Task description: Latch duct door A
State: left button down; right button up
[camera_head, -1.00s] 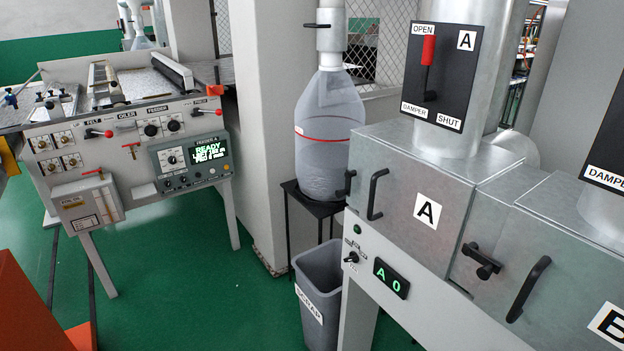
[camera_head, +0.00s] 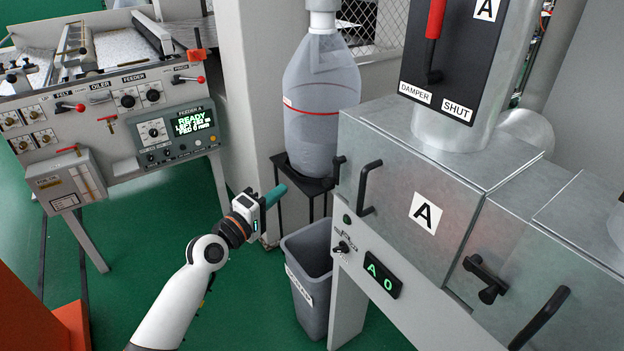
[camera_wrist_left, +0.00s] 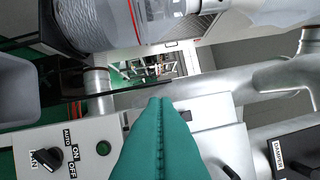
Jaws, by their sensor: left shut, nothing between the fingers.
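Duct door A (camera_head: 398,225) is the grey metal panel with a white "A" label on the right cabinet in the head view. It looks closed, lying flush with the cabinet front. Its black bar handle (camera_head: 366,188) is near its left edge. A black latch (camera_head: 338,172) sits at the cabinet's left corner; I cannot tell its latch position. My left gripper (camera_head: 281,192), with teal fingers, is shut and empty, left of the latch and apart from it. The fingers also show in the left wrist view (camera_wrist_left: 159,103). My right gripper is not in view.
A grey bin (camera_head: 308,262) stands below my left gripper. A black stand (camera_head: 300,183) with a clear bag (camera_head: 320,130) is behind it. A switch (camera_head: 343,247) and an "A 0" display (camera_head: 382,277) are below the door. A second black latch (camera_head: 485,280) is at right.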

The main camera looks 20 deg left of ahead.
aim_at(334, 172)
pick_arm(q)
jog(key=w+d+p, duration=0.3)
jog(key=w+d, duration=0.3)
jog(key=w, duration=0.1)
jog(key=shift+d+f, duration=0.15)
jog(key=shift+d, duration=0.05)
dwell(0.3)
jog(key=shift+w, duration=0.1)
jog(key=shift+d+n+p, duration=0.1)
jog(key=shift+n+p, duration=0.3)
jog(key=shift+p, duration=0.3)
